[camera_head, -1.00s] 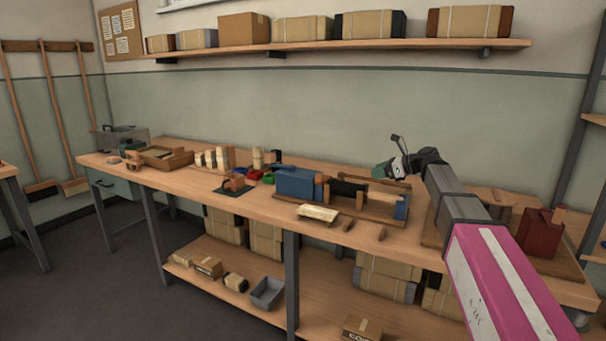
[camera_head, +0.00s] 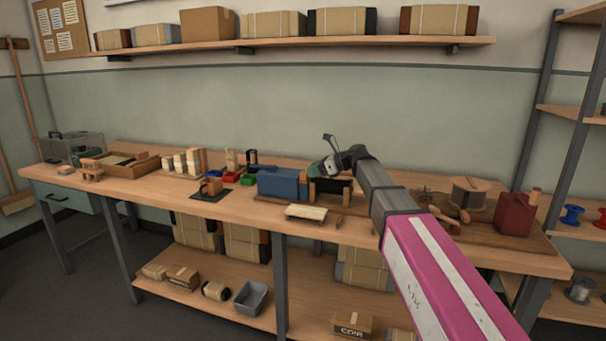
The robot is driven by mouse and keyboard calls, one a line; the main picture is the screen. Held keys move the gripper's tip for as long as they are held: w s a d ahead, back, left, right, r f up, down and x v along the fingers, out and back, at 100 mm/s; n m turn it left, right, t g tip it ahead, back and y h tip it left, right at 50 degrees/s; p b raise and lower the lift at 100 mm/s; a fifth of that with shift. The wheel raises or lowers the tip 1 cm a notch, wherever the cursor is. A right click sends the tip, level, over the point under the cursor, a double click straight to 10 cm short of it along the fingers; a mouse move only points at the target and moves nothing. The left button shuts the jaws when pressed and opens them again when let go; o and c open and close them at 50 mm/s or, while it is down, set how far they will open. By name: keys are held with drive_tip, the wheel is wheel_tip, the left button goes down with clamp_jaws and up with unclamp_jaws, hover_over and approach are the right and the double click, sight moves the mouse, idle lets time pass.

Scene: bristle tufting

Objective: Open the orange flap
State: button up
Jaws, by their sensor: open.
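A blue machine (camera_head: 277,183) sits on the workbench. A small orange-brown upright piece (camera_head: 303,184) stands at its right end and may be the orange flap; at this size I cannot tell whether it is open. My gripper (camera_head: 317,170) hangs above and just right of the blue machine, close to that piece, and appears apart from it. It is open with nothing visible between its fingers. A black part (camera_head: 332,190) shows below my gripper.
A pale wooden piece (camera_head: 306,212) lies at the bench's front edge. Left are a small orange-brown block on a dark mat (camera_head: 210,194), colored bins and a wooden tray (camera_head: 135,168). A dark red box (camera_head: 515,214) and a spool (camera_head: 469,192) stand right.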

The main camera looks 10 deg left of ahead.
sight(304, 172)
drive_tip(key=shift+x, duration=2.35)
drive_tip(key=shift+d, duration=0.1)
clamp_jaws()
